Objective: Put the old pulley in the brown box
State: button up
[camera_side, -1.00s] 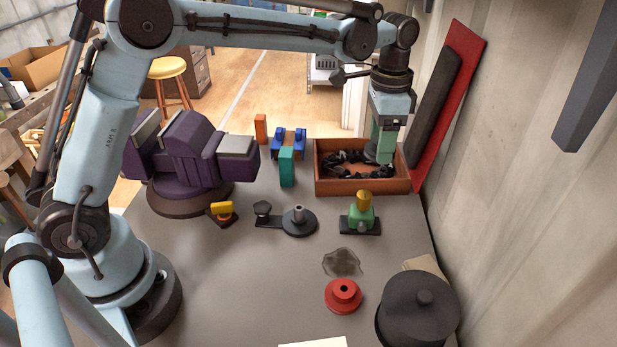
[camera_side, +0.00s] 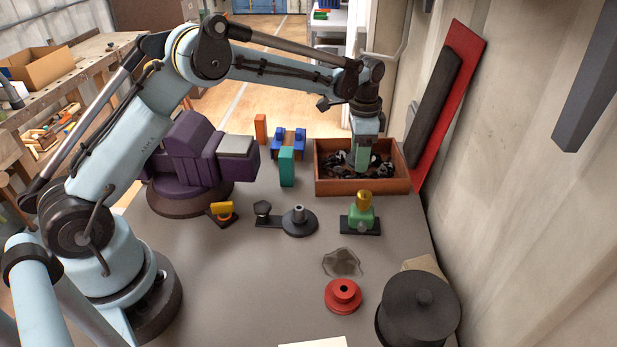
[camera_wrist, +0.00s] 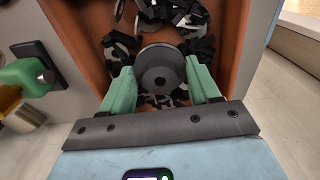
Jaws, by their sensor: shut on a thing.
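My gripper (camera_side: 361,168) is over the brown box (camera_side: 345,188), with its green fingertips down at the level of the box opening. In the wrist view my gripper (camera_wrist: 160,72) is shut on a dark grey round pulley (camera_wrist: 161,57) with a hole in its middle. The pulley sits between the two fingers, above the dark scrap in the box. The side view hides the pulley behind the fingers. I cannot tell whether it touches the scrap. The brown inner wall of the box (camera_wrist: 82,40) surrounds it in the wrist view.
Black and grey scrap (camera_side: 335,169) lies in the box. A green block with a yellow top (camera_side: 362,213) stands just in front. A red pulley (camera_side: 343,295), a black base with a disc (camera_side: 299,222) and a black pot (camera_side: 419,308) are on the bench. A purple vise (camera_side: 190,160) stands left.

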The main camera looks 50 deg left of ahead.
jog(key=shift+f, duration=0.15)
jog(key=o, duration=1.2)
jog(key=shift+f, duration=0.1)
notch_tip(320, 180, up, 12)
jog(key=shift+r, duration=0.2)
